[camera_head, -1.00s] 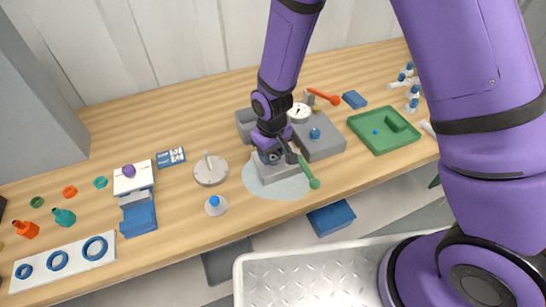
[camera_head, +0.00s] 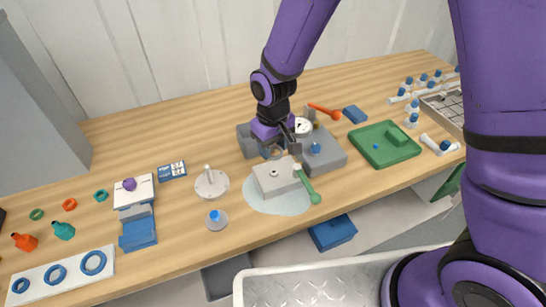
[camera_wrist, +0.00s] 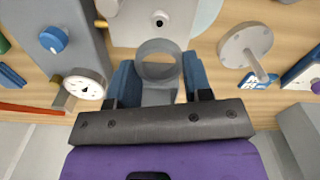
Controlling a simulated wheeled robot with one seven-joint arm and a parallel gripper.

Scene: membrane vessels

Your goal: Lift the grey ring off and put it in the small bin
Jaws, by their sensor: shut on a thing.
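My gripper (camera_head: 274,152) is shut on the grey ring (camera_wrist: 160,45), which shows between the blue fingers in the wrist view. The ring is clear of the light grey block (camera_head: 278,183), whose top is bare apart from a small round fitting (camera_head: 273,173). In the head view the ring is small and partly hidden by my gripper. A small grey open bin (camera_head: 244,140) stands behind the block, partly hidden by my gripper. My gripper is in front of and above its right part. I cannot tell whether the ring overlaps the bin's opening.
A grey housing with a gauge (camera_head: 303,126) and blue knob (camera_head: 315,148) stands right of my gripper. A white disc with a post (camera_head: 210,183) is to the left. A green tray (camera_head: 384,154) is further right.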

